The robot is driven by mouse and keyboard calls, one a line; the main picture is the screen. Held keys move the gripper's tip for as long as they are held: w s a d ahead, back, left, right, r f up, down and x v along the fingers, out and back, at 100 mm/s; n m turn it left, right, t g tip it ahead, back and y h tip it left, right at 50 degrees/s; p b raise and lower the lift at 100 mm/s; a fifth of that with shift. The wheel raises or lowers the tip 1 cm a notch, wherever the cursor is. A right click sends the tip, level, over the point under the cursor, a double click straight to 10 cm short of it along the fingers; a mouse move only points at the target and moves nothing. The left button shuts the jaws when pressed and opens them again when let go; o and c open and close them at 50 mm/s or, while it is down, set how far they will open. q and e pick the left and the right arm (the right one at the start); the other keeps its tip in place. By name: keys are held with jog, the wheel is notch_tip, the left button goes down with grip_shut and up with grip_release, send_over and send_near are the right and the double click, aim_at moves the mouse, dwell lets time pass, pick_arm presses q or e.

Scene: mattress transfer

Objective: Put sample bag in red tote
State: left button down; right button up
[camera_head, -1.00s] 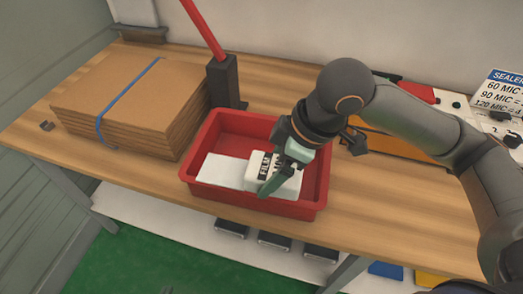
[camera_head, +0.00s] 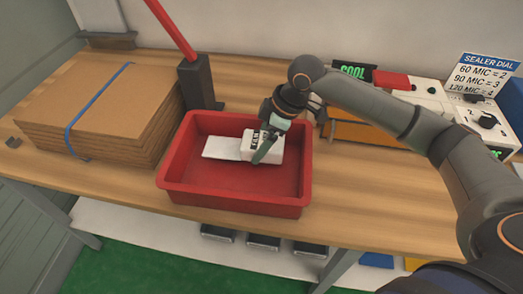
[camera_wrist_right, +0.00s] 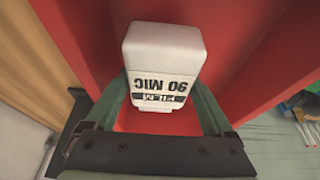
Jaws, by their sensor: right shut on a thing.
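The sample bag (camera_head: 222,148) is white, with a flat part to the left and a thicker block labelled "FILM" at its right end. My right gripper (camera_head: 264,150) is shut on that block, over the inside of the red tote (camera_head: 172,187). In the right wrist view the white block (camera_wrist_right: 163,55), printed "90 MIC", sits between the green fingers of my right gripper (camera_wrist_right: 165,100), with red tote surface behind it. Whether the bag touches the tote floor I cannot tell. My left gripper is not in view.
A stack of cardboard (camera_head: 100,105) with a blue strap stands left of the tote. A dark post (camera_head: 198,82) with a red bar is behind it. A sealer (camera_head: 425,95) and its dial sign (camera_head: 485,78) are at the back right. Bare wooden table (camera_head: 360,205) lies right of the tote.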

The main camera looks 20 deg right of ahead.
jog(key=shift+w+d+f, duration=0.15)
jog(key=shift+w+f, duration=0.05)
jog(key=shift+f, duration=0.15)
notch_tip(320, 180, down, 3)
jog(key=o, duration=1.2)
jog(key=shift+f, duration=0.1)
jog(key=p+v, duration=0.1)
jog(key=v, duration=1.1)
jog(key=shift+r, duration=0.25)
